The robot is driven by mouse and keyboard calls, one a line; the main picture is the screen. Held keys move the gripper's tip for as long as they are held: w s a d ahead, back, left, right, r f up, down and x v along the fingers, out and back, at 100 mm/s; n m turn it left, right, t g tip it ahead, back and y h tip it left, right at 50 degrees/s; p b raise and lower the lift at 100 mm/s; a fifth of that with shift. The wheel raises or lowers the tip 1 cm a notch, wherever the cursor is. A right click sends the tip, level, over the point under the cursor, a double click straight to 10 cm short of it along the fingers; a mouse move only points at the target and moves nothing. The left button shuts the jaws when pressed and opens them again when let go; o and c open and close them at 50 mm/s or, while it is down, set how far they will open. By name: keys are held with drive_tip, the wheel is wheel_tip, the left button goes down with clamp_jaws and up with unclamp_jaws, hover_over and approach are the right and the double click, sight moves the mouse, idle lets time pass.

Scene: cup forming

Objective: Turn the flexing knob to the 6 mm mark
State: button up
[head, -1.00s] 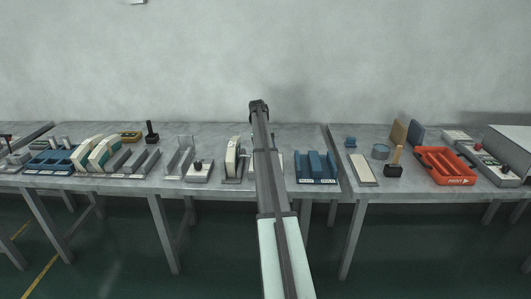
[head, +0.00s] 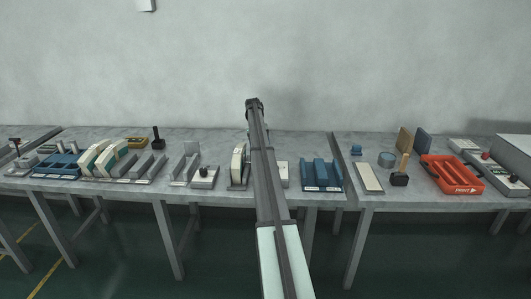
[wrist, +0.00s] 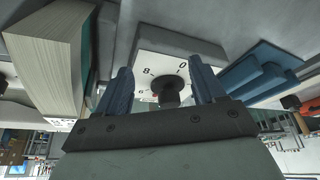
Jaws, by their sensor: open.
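The flexing knob (wrist: 170,92) is a dark round knob on a pale dial plate (wrist: 165,42) in the wrist view. Black figures around it include an 8 at upper left and a 0 at upper right; a fainter mark at left looks like a 6. My gripper (wrist: 160,75) is open, with one blue finger to each side of the knob and visible gaps between. I cannot tell any pointer on the knob. In the head view my arm covers most of this unit; only a pale edge (head: 284,173) shows at its right.
A thick cream stack (head: 238,166) stands close left of the dial unit, also large in the wrist view (wrist: 45,55). A blue slotted block (head: 322,176) stands to the right. A red tray (head: 452,175) lies farther right.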

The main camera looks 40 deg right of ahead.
drive_tip(key=shift+w+d, duration=0.2)
drive_tip(key=shift+w, duration=0.65)
